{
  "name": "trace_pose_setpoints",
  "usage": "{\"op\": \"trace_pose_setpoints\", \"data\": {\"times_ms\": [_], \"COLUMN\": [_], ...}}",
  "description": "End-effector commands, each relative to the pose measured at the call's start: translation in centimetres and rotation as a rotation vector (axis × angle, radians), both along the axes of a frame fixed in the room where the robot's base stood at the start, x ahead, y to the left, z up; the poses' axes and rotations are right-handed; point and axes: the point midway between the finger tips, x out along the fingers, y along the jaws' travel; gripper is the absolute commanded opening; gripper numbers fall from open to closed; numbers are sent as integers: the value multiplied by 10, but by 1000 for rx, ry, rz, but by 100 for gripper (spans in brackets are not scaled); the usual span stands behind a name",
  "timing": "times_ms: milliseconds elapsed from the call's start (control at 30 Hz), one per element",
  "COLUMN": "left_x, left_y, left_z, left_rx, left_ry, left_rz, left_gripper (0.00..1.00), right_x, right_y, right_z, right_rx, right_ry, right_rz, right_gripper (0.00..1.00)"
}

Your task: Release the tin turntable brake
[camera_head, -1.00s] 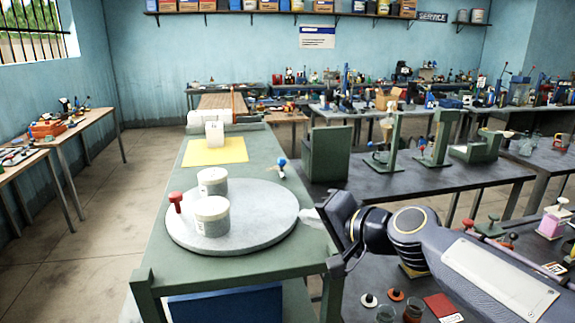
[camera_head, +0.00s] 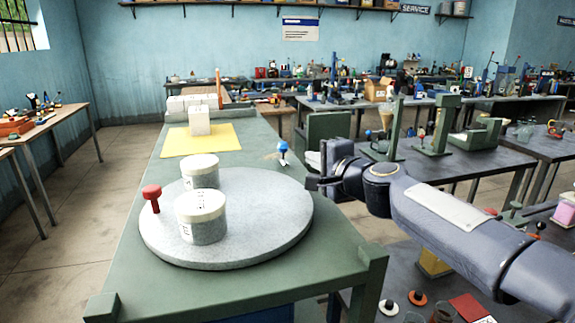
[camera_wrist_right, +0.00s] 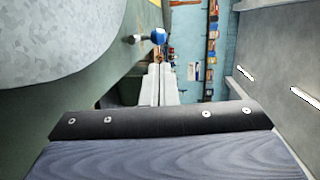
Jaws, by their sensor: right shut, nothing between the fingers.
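The round grey turntable (camera_head: 270,232) lies on the green bench. Two grey tins with pale lids, a front tin (camera_head: 202,228) and a rear tin (camera_head: 200,172), stand on it. A red-knobbed peg (camera_head: 152,193) rises at its left edge. A small blue-knobbed lever (camera_head: 283,148), which looks like the brake, stands on the bench just behind the turntable's right side. It also shows in the right wrist view (camera_wrist_right: 158,36). My right gripper (camera_head: 311,183) is shut and empty by the turntable's right edge, nearer than the lever and apart from it. My left gripper is out of view.
A yellow sheet (camera_head: 180,141) with a white block (camera_head: 200,121) on it lies farther back on the bench. A raised green post (camera_head: 371,268) marks the bench's front right corner. A side table with green stands (camera_head: 437,132) is to the right.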

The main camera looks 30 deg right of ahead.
Motion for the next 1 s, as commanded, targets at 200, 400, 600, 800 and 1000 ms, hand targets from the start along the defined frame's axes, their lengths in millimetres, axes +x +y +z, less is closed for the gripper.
{"op": "trace_pose_setpoints", "data": {"times_ms": [200, 400, 600, 800, 1000], "left_x": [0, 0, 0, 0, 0], "left_y": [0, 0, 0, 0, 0], "left_z": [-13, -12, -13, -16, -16], "left_rx": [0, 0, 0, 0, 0], "left_ry": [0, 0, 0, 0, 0], "left_rz": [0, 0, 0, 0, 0], "left_gripper": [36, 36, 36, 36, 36], "right_x": [0, 0, 8, 42, 76], "right_y": [0, 0, 0, -1, -2], "right_z": [-13, -12, -13, -18, -22], "right_rx": [-1, -1, 0, 1, -1], "right_ry": [0, 0, 0, 2, 2], "right_rz": [1, 1, 2, 4, 2], "right_gripper": [0, 0, 0, 0, 0]}}
